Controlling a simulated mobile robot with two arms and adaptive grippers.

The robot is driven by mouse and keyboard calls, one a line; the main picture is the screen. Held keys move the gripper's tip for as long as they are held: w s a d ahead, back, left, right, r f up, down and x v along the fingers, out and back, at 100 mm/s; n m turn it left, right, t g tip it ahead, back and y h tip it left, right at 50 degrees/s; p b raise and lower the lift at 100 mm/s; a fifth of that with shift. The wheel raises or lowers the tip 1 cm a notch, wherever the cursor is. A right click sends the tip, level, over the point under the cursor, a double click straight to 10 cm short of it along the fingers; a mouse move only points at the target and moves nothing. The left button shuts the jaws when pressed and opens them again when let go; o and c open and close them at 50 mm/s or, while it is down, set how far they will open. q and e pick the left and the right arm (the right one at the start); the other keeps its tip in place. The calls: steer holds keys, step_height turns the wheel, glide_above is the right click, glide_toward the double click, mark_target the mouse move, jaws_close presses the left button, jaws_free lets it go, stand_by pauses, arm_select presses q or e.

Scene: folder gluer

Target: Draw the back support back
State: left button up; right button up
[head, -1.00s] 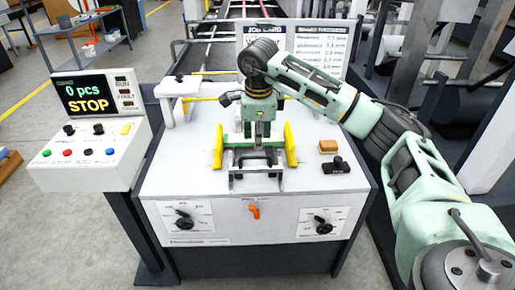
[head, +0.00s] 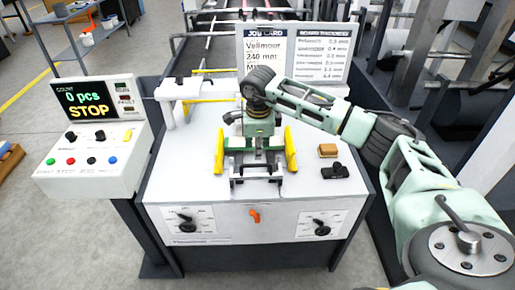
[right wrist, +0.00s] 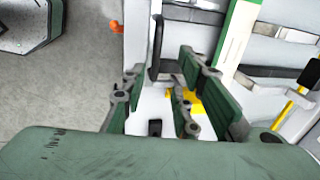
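The feeder on the white machine top has two upright yellow side guides (head: 291,150) and a grey metal bracket with a dark handle bar (head: 264,168) at its front. I take this bracket to be the back support, but no label shows. My right gripper (head: 259,143) points down between the guides, just behind the bracket; its fingertips are hard to see there. In the right wrist view my right gripper (right wrist: 165,95) has its fingers apart, with the white surface showing between them. The dark handle (right wrist: 157,46) stands beyond the fingertips; contact cannot be told. My left gripper is out of view.
A control box (head: 92,140) reading "0 pcs STOP" stands at the left. A small tan block (head: 328,150) and a black piece (head: 335,171) lie right of the feeder. An orange knob (head: 254,215) sits on the front panel. Job cards (head: 264,50) stand behind.

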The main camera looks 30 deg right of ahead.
mark_target(257, 166)
steer(key=f, duration=0.2)
steer(key=f+p, duration=0.1)
steer(key=f, duration=0.1)
steer(key=f+p, duration=0.1)
steer(key=f, duration=0.1)
steer(key=shift+w+f, duration=0.2)
steer(key=shift+w, duration=0.1)
steer(key=shift+d+f, duration=0.1)
steer(key=shift+f, duration=0.1)
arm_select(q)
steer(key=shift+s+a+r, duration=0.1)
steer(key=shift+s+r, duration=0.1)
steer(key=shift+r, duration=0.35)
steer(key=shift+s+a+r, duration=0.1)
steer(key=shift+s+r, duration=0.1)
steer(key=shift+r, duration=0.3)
arm_select(e)
jaws_close()
